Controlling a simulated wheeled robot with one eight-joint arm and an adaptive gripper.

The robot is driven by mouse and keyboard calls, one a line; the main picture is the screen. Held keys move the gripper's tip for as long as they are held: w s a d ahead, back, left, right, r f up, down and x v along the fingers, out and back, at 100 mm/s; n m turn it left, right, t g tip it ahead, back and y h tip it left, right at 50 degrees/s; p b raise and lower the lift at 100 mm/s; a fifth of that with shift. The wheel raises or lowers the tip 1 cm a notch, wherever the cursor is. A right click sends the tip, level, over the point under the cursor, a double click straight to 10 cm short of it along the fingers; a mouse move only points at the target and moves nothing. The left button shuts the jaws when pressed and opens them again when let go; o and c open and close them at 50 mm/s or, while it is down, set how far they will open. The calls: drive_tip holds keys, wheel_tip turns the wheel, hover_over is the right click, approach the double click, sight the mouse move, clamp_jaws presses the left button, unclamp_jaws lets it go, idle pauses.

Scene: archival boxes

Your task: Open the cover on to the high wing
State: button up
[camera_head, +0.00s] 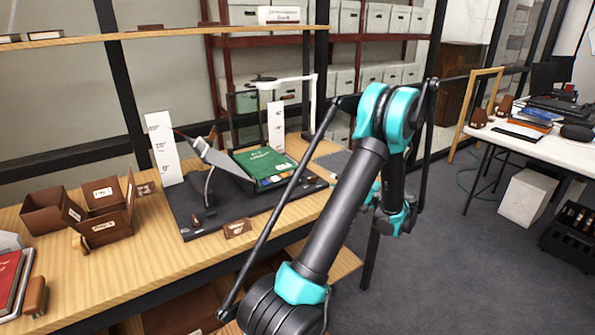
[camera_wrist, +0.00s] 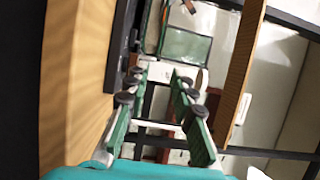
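A green-covered book (camera_head: 264,162) lies on the right side of a dark cradle base (camera_head: 258,205) on the wooden bench in the head view. Its cover appears closed. A grey wing (camera_head: 222,160) stands raised and sloping to its left, above a curved support. A dark-framed clear panel (camera_head: 243,115) stands upright behind the book; a greenish panel (camera_wrist: 185,46) in the wrist view seems to be the same one. My gripper (camera_wrist: 162,78) is open, with nothing between its green fingers.
Tall white cards (camera_head: 164,150) and (camera_head: 276,127) flank the cradle. A white lamp arm (camera_head: 312,95) rises behind. Brown boxes (camera_head: 103,232) stand left on the bench (camera_head: 160,265). A small brown labelled block (camera_head: 238,229) sits at the cradle's front edge.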

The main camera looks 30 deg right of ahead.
drive_tip(key=x, duration=1.7)
drive_tip(key=shift+w, duration=0.1)
drive_tip(key=shift+c, duration=0.5)
clamp_jaws()
